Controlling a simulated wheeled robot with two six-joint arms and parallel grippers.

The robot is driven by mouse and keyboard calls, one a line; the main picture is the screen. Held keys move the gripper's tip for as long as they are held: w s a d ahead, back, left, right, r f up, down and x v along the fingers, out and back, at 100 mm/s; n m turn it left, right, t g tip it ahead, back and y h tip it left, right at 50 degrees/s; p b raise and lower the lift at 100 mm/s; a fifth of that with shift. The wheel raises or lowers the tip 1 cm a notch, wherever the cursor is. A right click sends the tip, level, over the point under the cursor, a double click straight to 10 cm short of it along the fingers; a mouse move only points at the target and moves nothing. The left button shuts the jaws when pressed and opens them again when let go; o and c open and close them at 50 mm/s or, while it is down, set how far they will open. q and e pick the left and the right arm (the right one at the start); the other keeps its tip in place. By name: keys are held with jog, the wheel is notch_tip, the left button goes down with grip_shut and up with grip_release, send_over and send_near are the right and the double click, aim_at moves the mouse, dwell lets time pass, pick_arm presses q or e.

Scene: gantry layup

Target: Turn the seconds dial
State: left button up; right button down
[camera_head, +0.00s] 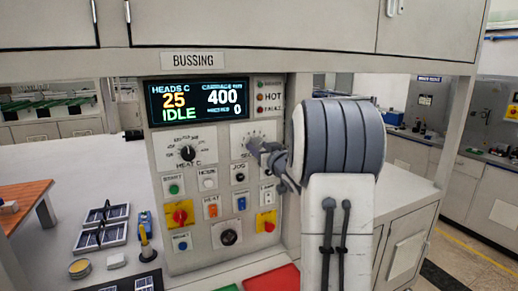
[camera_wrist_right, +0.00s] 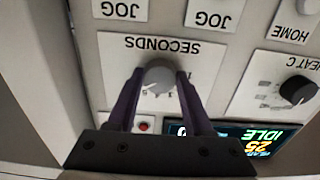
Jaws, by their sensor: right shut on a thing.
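The seconds dial (camera_wrist_right: 159,77) is a grey round knob on a white plate lettered SECONDS, upside down in the right wrist view. My right gripper (camera_head: 262,150) reaches the panel from the right in the head view. Its two dark fingers lie on either side of the knob and are shut on it. In the head view the gripper covers the knob, and only the upper part of the seconds plate (camera_head: 252,130) with its scale shows. My left gripper is not in view.
The black HEAT C dial (camera_head: 187,153) sits left of the seconds dial. Several coloured buttons and switches lie below, with a red-on-yellow knob (camera_head: 266,222) close under my gripper. A white worktop (camera_head: 85,170) with small parts is at left.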

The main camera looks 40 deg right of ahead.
jog(key=shift+f+n+b, duration=0.2)
jog(key=shift+n+b, duration=0.6)
jog(key=shift+b, duration=0.25)
jog(key=n+b, duration=0.8)
jog(key=n, duration=0.1)
jog(key=shift+d+n, duration=0.1)
jog(key=shift+n, duration=0.3)
jog(key=n+b, duration=0.4)
jog(key=n, duration=0.2)
jog(key=shift+r, duration=0.1)
jog(key=n+b, duration=0.2)
jog(key=n, duration=0.2)
jog(key=shift+r, duration=0.1)
jog(key=shift+n+b, duration=0.6)
jog(key=shift+n, duration=0.4)
jog(key=shift+r, duration=0.1)
